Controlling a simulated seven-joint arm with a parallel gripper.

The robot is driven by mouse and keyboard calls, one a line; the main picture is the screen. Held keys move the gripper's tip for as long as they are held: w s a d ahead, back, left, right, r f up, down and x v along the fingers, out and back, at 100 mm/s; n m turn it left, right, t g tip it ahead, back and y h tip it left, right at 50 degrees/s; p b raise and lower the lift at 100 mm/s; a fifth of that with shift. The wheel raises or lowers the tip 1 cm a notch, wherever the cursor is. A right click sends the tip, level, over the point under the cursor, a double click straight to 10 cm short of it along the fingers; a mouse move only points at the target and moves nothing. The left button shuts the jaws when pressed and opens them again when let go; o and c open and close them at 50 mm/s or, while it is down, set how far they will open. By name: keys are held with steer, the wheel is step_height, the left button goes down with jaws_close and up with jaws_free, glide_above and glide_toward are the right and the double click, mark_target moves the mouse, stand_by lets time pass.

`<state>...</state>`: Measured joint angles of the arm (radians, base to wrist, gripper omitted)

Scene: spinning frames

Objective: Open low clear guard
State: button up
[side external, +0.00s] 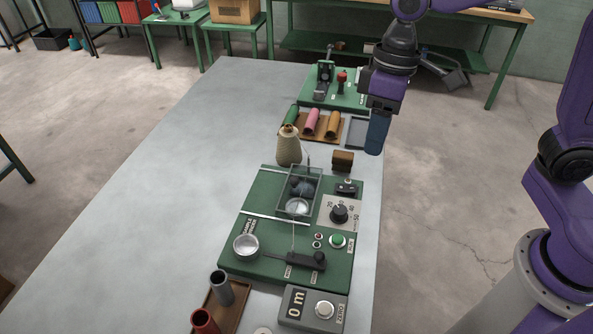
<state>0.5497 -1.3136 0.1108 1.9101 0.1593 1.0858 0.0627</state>
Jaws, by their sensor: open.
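A low clear guard (291,186) stands on the green machine board (262,225) in the middle of the table. It is a see-through box with dark edges. Dark rounded parts and a pale round disc show through it. I cannot tell where its hinge or handle is. My gripper (376,134) is open and points down near the table's right edge, above and to the right of the guard and well apart from it. Nothing shows between its fingers.
A cone of thread (288,147) stands just behind the guard, with a brown block (343,160) to its right. A dial (339,212), a green button (338,241) and a dark lever (305,259) sit nearby. Coloured spools (311,122) lie behind. The table's left side (150,190) is clear.

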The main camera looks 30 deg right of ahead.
mark_target(295, 177)
steer(key=w+a+m+y, duration=0.1)
steer(key=w+a+m, duration=0.3)
steer(key=w, duration=1)
steer(key=x, duration=1.6)
steer(key=shift+s+a+f, duration=0.2)
steer(key=shift+a+f, duration=0.05)
steer(key=shift+a, duration=0.15)
steer(key=shift+c, duration=0.3)
jaws_close()
